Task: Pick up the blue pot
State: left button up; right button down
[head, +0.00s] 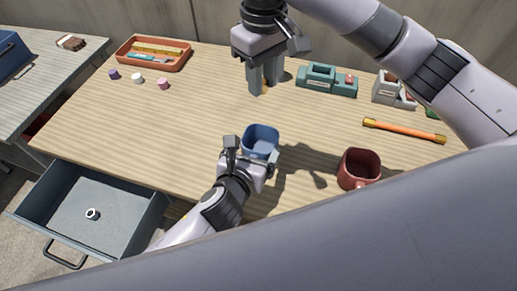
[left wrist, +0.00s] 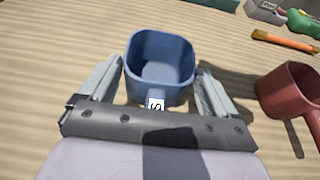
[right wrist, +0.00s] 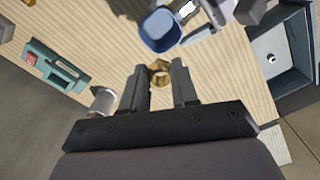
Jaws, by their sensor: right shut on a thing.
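The blue pot (head: 261,137) stands upright and looks empty on the wooden bench. It also shows in the left wrist view (left wrist: 160,65), its handle, with a white tag, pointing back at my left gripper. My left gripper (head: 250,160) is open, one finger on each side of the pot, with gaps visible. My right gripper (head: 264,90) points down farther back on the bench and is shut on a small brass hexagonal piece (right wrist: 159,72). The blue pot also shows beyond it in the right wrist view (right wrist: 161,30).
A red pot (head: 359,168) stands right of the blue pot. An orange rod (head: 404,131) and a teal block holder (head: 327,80) lie farther back. An orange tray (head: 153,54) and several small caps are at the back left. An open drawer (head: 90,203) juts out at front left.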

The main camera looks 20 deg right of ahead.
pick_arm(q)
jog(key=shift+r, duration=0.1)
notch_tip(320, 180, up, 8)
jog(key=shift+f, duration=3.75)
jog(key=shift+f, duration=0.35)
jog(key=o, duration=0.8)
jog(key=c, duration=0.6)
jog(key=shift+o, duration=0.3)
pick_arm(e)
send_over(262, 126)
jog(key=s+a, duration=0.2)
jog(key=s, duration=0.2)
jog(key=f, duration=1.3)
jog(key=shift+d+f, duration=0.25)
jog(key=shift+f, duration=0.15)
